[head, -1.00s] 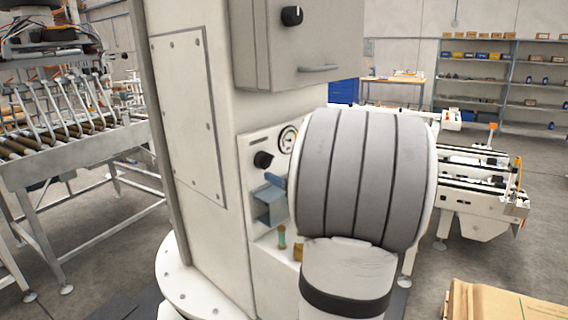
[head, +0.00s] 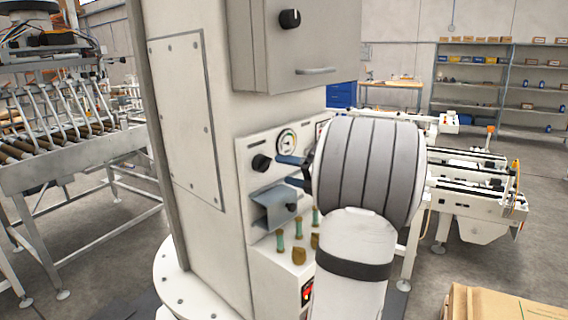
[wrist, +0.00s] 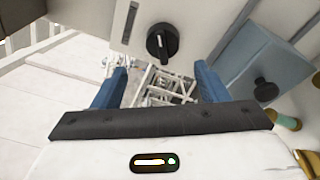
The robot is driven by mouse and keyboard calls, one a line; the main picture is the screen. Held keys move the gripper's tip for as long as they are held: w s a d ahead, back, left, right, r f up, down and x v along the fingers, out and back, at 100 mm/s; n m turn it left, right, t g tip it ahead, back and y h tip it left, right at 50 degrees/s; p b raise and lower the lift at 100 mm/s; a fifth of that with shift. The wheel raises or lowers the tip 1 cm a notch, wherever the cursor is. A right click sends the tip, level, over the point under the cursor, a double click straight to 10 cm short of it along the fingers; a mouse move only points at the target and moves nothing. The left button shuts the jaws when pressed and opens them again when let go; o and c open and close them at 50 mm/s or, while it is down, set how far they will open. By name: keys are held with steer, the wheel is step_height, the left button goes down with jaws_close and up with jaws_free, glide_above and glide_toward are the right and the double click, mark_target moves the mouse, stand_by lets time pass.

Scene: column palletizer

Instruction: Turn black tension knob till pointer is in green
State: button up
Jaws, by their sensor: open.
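The black tension knob (head: 261,162) sits on the white column panel, left of and below a round gauge (head: 287,142). The gauge is too small to read its pointer. My gripper (head: 290,161) is just right of the knob, with a blue finger showing and the rest hidden behind my arm. In the wrist view the gripper (wrist: 162,68) is open and empty, its two blue fingers apart. There the knob (wrist: 161,43) with a pale mark lies beyond the fingertips, roughly centred between them. I see no contact.
A grey-blue bracket (head: 272,207) with a small black knob juts out below the tension knob. Several green and brass fittings (head: 298,228) stand lower on a ledge. A control box (head: 300,45) with another black knob overhangs above. A red switch (head: 307,292) is below.

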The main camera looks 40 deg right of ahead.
mark_target(267, 165)
steer(key=shift+m, duration=0.6)
steer(key=p+x, duration=0.2)
steer(key=x, duration=0.5)
steer(key=shift+w, duration=0.3)
steer(key=c, duration=1)
